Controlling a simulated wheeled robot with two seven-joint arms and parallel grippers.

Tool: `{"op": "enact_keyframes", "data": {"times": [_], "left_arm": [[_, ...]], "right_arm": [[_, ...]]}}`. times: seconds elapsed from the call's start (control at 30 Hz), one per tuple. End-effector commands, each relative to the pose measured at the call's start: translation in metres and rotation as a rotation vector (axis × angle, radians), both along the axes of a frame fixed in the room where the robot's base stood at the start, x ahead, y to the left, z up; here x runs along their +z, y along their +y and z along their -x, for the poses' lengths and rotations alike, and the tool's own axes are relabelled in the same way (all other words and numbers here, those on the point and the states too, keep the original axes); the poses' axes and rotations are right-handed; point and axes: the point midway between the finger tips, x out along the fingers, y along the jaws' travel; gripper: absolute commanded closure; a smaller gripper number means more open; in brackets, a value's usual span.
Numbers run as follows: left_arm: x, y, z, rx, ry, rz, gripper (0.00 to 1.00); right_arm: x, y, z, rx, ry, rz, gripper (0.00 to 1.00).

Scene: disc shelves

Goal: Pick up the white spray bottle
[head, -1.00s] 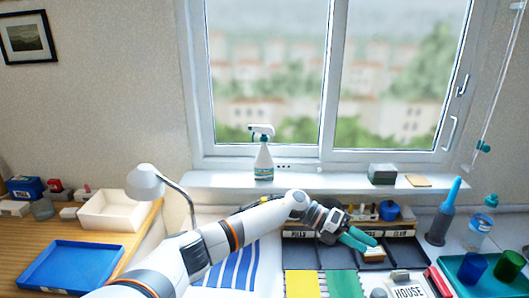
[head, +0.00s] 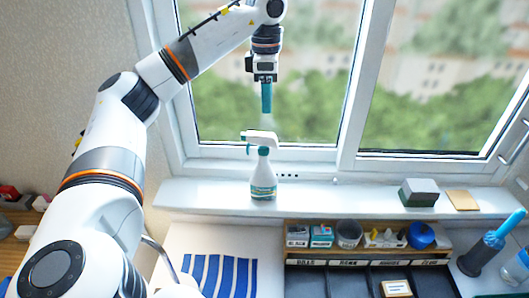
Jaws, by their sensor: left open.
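The white spray bottle (head: 263,178) stands upright on the white window sill, with a white and teal trigger head and a label on its body. My left gripper (head: 267,108) hangs pointing down above the bottle's trigger head, with a visible gap between them. Its teal fingers are seen edge-on, overlapping each other, and nothing shows between them. The gripper is open and empty. My right gripper is not in view.
The window sill (head: 330,195) is clear around the bottle. A dark green box (head: 419,192) and a tan block (head: 463,200) lie farther right. Below is a labelled organizer (head: 400,256) with small items. A blue-striped cloth (head: 220,275) lies at lower left. The window pane is close behind.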

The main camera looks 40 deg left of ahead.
Motion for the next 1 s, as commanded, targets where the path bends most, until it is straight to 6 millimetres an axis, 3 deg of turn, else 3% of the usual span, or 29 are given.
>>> {"op": "enact_keyframes", "data": {"times": [0.07, 0.3, 0.67, 0.83, 1.0], "left_arm": [[0.0, 0.004, 0.003, 0.002, 0.003, -0.017, 0.53], [-0.036, 0.005, 0.004, 0.002, 0.008, -0.021, 0.53], [-0.067, 0.006, 0.005, 0.003, 0.006, -0.02, 0.53], [-0.09, 0.009, 0.007, 0.004, 0.008, -0.021, 0.53], [-0.112, 0.008, 0.006, 0.003, 0.006, -0.02, 0.53]], "right_arm": [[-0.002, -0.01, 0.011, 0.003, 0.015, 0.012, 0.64], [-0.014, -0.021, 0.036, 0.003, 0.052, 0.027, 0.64], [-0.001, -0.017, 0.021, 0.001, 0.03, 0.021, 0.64], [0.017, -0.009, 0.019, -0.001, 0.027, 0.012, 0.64], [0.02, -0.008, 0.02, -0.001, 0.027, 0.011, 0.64]]}}
